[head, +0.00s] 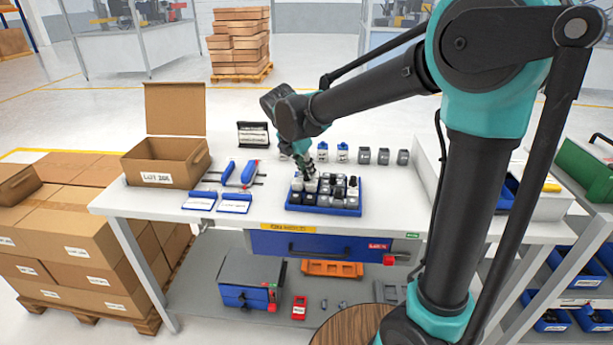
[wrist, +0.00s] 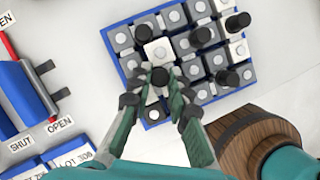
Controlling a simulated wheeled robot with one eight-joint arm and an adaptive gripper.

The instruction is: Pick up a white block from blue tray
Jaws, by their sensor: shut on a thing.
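The blue tray (head: 320,212) sits on the white table and holds grey, black and white blocks in rows; it also shows in the wrist view (wrist: 152,116). My gripper (wrist: 161,70) is over the tray's near left part, and in the head view it (head: 308,176) points down at the tray. Another white block (wrist: 240,50) stands at the right side in the wrist view.
Blocks with black pegs (wrist: 200,37) stand close around my gripper. Behind the tray are blue-and-white bottles (head: 342,152) and dark grey blocks (head: 383,156). Blue-handled items (head: 249,172) and an open carton (head: 165,165) are to the left.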

